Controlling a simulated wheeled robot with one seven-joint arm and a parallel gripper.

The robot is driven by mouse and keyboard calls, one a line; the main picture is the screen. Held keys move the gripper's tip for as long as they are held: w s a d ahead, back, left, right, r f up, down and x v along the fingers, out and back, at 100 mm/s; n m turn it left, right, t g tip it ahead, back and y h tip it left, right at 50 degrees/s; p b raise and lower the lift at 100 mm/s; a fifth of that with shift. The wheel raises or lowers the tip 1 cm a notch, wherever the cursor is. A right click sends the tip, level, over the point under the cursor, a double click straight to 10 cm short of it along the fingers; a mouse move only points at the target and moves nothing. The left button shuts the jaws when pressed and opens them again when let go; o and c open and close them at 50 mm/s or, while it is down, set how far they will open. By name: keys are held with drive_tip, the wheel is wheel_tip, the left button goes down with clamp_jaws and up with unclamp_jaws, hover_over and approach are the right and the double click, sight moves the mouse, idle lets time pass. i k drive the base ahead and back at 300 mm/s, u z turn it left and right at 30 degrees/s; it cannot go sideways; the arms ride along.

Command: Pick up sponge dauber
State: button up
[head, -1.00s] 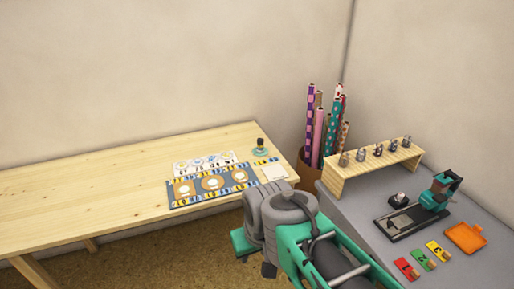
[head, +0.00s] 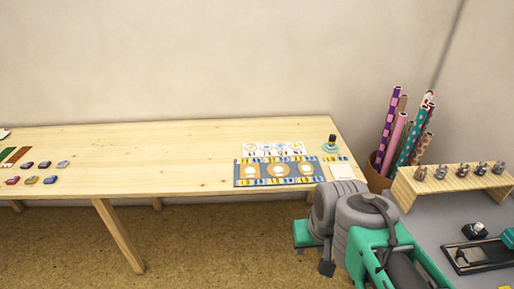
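A small item with a dark knob (head: 332,139) stands upright on a teal round base (head: 331,148) near the wooden table's right back corner. It may be the sponge dauber, but it is too small to tell. My gripper (head: 318,254) is at the lower middle, in front of the table's right end and apart from that item. Its fingers are mostly hidden by my grey and green arm, so I cannot see whether it is open or shut.
The wooden table (head: 150,165) bears a blue patterned mat (head: 240,180), a white printed sheet (head: 247,151) and a pale pad (head: 341,171). Several small coloured pads lie at the left. A wooden rack (head: 412,190) and a black stamp tool (head: 478,255) stand on the grey table at right.

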sight(332, 137)
drive_tip(key=z, duration=0.25)
drive_tip(key=i, duration=1)
drive_tip(key=u, duration=0.7)
drive_tip(key=i, duration=1)
drive_tip(key=u, duration=0.9)
